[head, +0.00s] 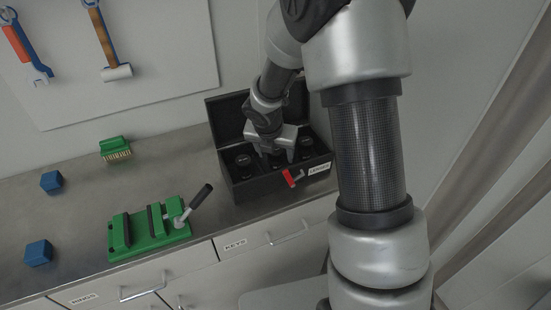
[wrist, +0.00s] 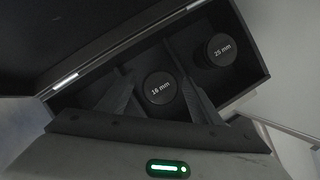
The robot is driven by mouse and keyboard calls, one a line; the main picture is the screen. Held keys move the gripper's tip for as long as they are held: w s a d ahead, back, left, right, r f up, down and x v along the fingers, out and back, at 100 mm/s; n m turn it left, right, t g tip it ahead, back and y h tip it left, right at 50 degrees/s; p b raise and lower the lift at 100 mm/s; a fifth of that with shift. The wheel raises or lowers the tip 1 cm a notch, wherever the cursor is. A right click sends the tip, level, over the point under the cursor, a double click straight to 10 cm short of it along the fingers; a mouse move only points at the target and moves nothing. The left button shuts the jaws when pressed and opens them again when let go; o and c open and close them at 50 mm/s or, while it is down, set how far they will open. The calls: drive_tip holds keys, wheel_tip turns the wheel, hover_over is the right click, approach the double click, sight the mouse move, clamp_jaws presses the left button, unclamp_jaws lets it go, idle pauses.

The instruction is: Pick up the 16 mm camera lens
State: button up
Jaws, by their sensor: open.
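The 16 mm lens (wrist: 160,88) is a dark cylinder with a white "16 mm" label on its top, standing in a compartment of the black lens case (head: 260,187). In the wrist view it lies between the two fingers of my gripper (wrist: 156,80), which are apart. I cannot tell whether either finger touches it. In the head view my gripper (head: 278,153) points down into the open case, and its fingers hide much of the middle compartment.
A 25 mm lens (wrist: 221,50) stands in a neighbouring compartment. The case lid (head: 228,117) is raised behind. A red latch (head: 290,178) is on the case front. To the left on the counter are a green vise (head: 150,228), a brush (head: 115,148) and blue cubes (head: 38,252).

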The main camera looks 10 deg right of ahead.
drive_tip(key=c, duration=1.3)
